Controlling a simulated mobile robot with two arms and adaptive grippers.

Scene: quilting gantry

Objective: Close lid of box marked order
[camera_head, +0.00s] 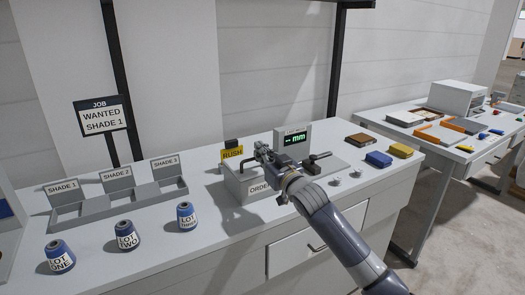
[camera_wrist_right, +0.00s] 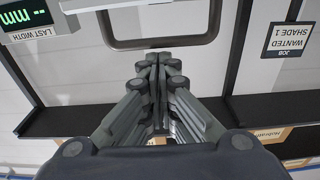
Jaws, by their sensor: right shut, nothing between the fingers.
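The white box marked ORDER (camera_head: 247,193) stands on the long white bench in the head view, its label partly covered by my right arm. My right gripper (camera_head: 261,150) is above the box, beside the yellow RUSH sign, with its fingers shut and nothing between them. In the right wrist view the closed fingers (camera_wrist_right: 159,62) point toward a dark rounded frame (camera_wrist_right: 163,42), which I cannot identify. My arm hides much of the box top, so I cannot tell how the lid stands. My left gripper is not in view.
The yellow RUSH sign (camera_head: 232,153) and a green-lit width display (camera_head: 293,139) stand behind the box. Shade bins (camera_head: 118,203) and lot spools (camera_head: 127,236) are to the left. Dark posts rise behind the bench.

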